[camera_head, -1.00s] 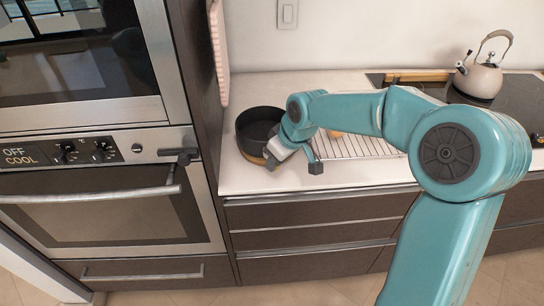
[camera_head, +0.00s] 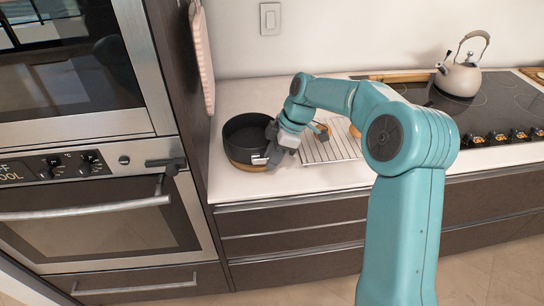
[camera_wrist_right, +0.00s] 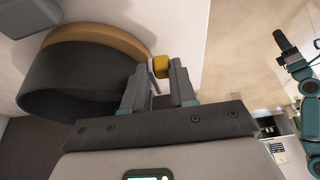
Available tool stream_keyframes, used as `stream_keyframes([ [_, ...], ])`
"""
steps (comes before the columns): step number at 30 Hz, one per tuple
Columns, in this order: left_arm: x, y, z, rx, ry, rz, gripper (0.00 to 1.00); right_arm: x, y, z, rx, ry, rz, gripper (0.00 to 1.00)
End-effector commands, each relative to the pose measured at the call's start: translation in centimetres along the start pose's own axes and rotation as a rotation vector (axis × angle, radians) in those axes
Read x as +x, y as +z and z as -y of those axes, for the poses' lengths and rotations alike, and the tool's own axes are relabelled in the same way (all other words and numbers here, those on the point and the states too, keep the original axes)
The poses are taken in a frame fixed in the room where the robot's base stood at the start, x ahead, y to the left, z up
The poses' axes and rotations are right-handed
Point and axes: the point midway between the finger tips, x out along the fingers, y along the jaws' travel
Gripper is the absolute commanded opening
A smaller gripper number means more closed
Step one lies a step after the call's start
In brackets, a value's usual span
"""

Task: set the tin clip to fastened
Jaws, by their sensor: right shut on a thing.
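The tin (camera_head: 245,128) is a round black pan with a tan base, standing on the white counter. It shows large and tilted in the right wrist view (camera_wrist_right: 75,78). A small silver clip (camera_head: 259,160) is on its near right side. My right gripper (camera_head: 278,150) is beside that side of the tin. In the right wrist view its fingers (camera_wrist_right: 159,84) are shut around a thin metal piece with a yellow end (camera_wrist_right: 161,66), which looks like the clip's lever. The fingers hide part of it. My left gripper (camera_wrist_right: 283,42) appears small at the right wrist view's edge; its jaws are unclear.
A wire rack (camera_head: 330,148) with small orange-brown items lies right of the tin. A kettle (camera_head: 459,78) stands on the hob (camera_head: 430,100) farther right. Stacked ovens (camera_head: 95,215) and a pink cloth (camera_head: 201,58) are on the left. The counter before the hob is narrow.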

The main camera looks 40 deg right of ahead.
Motion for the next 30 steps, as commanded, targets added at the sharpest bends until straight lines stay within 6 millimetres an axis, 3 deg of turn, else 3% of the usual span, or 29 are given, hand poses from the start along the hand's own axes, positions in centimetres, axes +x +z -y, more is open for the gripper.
stream_keyframes([
  [21,-0.27,0.01,-0.10,0.000,0.000,0.000,0.85,-0.02,0.08,-0.36,-0.068,-0.029,0.001,0.00],
  [22,-0.27,0.01,-0.10,0.000,0.000,0.000,0.85,-0.02,0.08,-0.36,-0.068,-0.029,0.001,0.32],
  [23,-0.27,0.01,-0.10,0.000,0.000,0.000,0.85,-0.02,0.08,-0.35,-0.068,-0.029,0.001,0.42],
  [30,-0.27,0.01,-0.10,0.000,0.000,0.000,0.85,-0.02,0.09,-0.36,-0.068,-0.028,0.001,0.45],
])
